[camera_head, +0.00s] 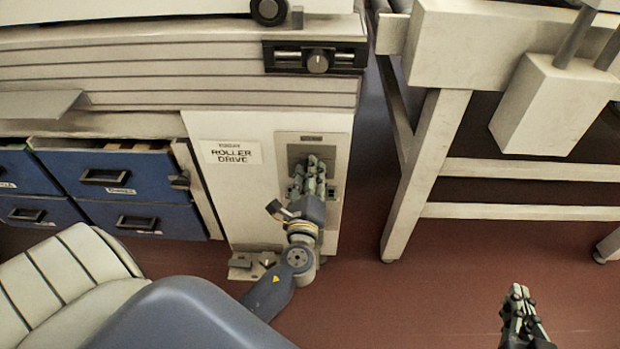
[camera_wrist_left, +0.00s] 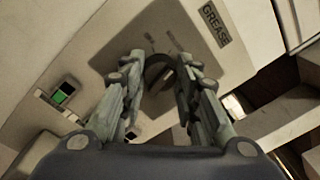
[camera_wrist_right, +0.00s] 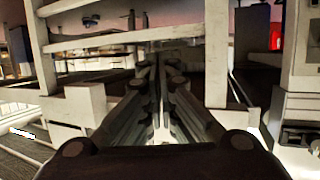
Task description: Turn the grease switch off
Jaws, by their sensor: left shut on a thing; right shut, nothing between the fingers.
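The grease switch shows in the left wrist view as a dark rounded knob (camera_wrist_left: 158,72) on a grey plate (camera_wrist_left: 135,50), beside a label reading GREASE (camera_wrist_left: 215,25). In the head view the plate (camera_head: 312,139) is on the white cabinet marked ROLLER DRIVE (camera_head: 232,152), and my left gripper (camera_head: 313,172) hides the knob. It is shut on the knob, with a finger on each side, as the left wrist view (camera_wrist_left: 162,85) shows. Which way the knob points is hard to tell. My right gripper (camera_head: 518,296) is shut and empty at the lower right, well away from the cabinet.
Blue drawers (camera_head: 125,178) stand left of the cabinet. A black panel with a round knob (camera_head: 317,61) is above the plate. A pale metal frame (camera_head: 425,175) stands to the right. A green indicator (camera_wrist_left: 62,95) shows in the left wrist view. Red floor (camera_head: 400,295) lies open in front.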

